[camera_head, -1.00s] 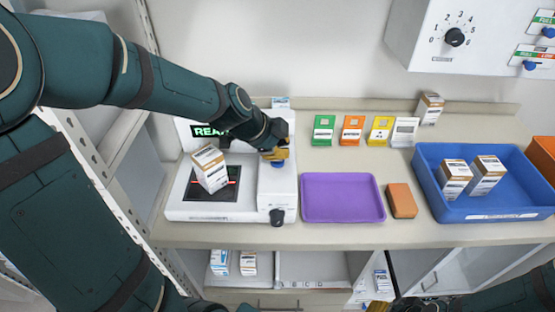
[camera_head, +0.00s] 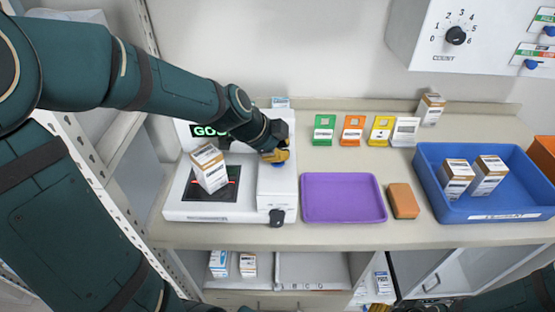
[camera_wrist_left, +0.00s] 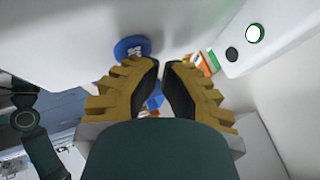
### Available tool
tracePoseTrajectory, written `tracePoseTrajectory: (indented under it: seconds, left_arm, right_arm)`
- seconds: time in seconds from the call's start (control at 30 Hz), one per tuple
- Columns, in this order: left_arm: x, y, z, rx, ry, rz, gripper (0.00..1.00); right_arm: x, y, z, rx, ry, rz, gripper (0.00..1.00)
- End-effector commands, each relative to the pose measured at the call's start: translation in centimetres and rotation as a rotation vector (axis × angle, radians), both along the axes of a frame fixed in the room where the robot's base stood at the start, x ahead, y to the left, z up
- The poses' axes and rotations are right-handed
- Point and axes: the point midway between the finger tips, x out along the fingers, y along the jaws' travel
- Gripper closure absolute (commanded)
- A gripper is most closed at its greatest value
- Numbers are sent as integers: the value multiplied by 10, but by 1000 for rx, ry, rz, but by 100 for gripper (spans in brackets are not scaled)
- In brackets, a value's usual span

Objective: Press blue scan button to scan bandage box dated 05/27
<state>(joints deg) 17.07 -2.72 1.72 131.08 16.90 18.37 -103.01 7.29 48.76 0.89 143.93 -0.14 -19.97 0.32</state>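A white and brown bandage box (camera_head: 210,170) stands tilted on the dark scan plate of the white scanner (camera_head: 238,207); its date is too small to read. A red line crosses the plate. My left gripper (camera_head: 276,158) is at the blue button (camera_head: 280,164) on the scanner's right part, mostly covering it. In the left wrist view the round blue button (camera_wrist_left: 132,47) lies beside the fingertips (camera_wrist_left: 162,64), which nearly meet with nothing held; contact is unclear. The partly hidden display (camera_head: 207,130) shows green letters starting "GOO". Only a sliver of my right gripper (camera_head: 380,307) shows at the bottom edge.
A purple tray (camera_head: 343,217) lies empty right of the scanner, beside an orange block (camera_head: 402,201). A blue bin (camera_head: 500,205) holds two similar boxes (camera_head: 487,176). Another box (camera_head: 430,109) and several coloured card stands (camera_head: 352,129) are at the back.

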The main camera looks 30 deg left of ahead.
Motion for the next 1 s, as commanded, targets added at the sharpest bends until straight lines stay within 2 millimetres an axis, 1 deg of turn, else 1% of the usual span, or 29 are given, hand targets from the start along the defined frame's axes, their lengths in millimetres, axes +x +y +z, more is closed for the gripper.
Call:
tracePoseTrajectory:
  seconds: [0.47, 0.8, 1.0]
  left_arm:
    - [0, 0, -1, -1, 1, 0, 100]
    - [0, 0, 14, 0, -1, 0, 100]
    - [0, 0, 15, -1, 0, 1, 100]
  right_arm:
    - [0, 0, -2, 0, 0, 0, 53]
    - [0, 0, 6, 0, 0, 0, 53]
    - [0, 0, 6, 0, 0, 0, 53]
